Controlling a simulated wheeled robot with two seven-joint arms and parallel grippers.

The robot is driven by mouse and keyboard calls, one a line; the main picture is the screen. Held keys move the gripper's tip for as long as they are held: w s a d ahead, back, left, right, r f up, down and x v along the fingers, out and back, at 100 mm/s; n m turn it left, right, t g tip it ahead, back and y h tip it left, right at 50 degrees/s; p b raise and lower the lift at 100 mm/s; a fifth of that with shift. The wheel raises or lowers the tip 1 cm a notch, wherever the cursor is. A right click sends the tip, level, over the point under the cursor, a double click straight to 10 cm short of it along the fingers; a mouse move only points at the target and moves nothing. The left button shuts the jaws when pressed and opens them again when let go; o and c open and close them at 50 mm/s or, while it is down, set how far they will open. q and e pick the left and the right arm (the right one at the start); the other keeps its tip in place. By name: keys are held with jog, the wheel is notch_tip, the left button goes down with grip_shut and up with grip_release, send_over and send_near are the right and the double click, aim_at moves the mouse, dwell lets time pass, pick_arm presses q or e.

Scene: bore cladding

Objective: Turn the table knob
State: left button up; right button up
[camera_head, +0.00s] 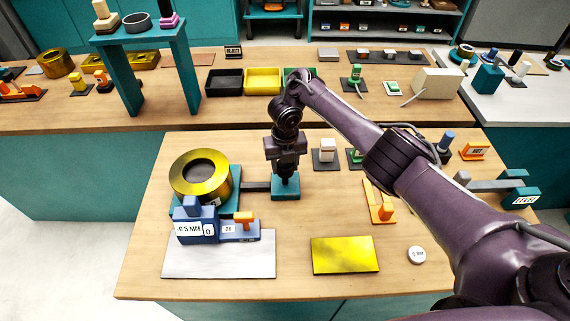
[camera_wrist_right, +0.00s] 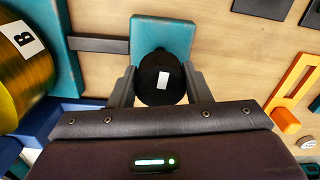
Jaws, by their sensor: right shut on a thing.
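The table knob is a round black knob (camera_wrist_right: 161,78) with a white mark on top, on a teal square base (camera_wrist_right: 163,33). In the head view the teal base (camera_head: 286,188) stands near the middle of the front table, joined by a dark bar (camera_head: 255,187) to the teal plate under a gold ring (camera_head: 200,174). My right gripper (camera_wrist_right: 160,88) points down over the base, with one finger on each side of the knob, shut on it. In the head view the gripper (camera_head: 286,176) hides the knob. My left gripper is not in view.
A blue block gauge marked "-0.5 MM" (camera_head: 196,224) and a blue "OK" piece (camera_head: 238,232) stand before the ring, by a grey plate (camera_head: 218,264). A yellow plate (camera_head: 345,255), an orange bracket (camera_head: 381,207) and a white disc (camera_head: 416,255) lie to the right.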

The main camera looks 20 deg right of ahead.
jog(key=o, duration=1)
jog(key=shift+r, duration=0.1)
notch_tip(320, 180, up, 8)
jog(key=p, duration=0.7)
jog(key=shift+f, duration=0.2)
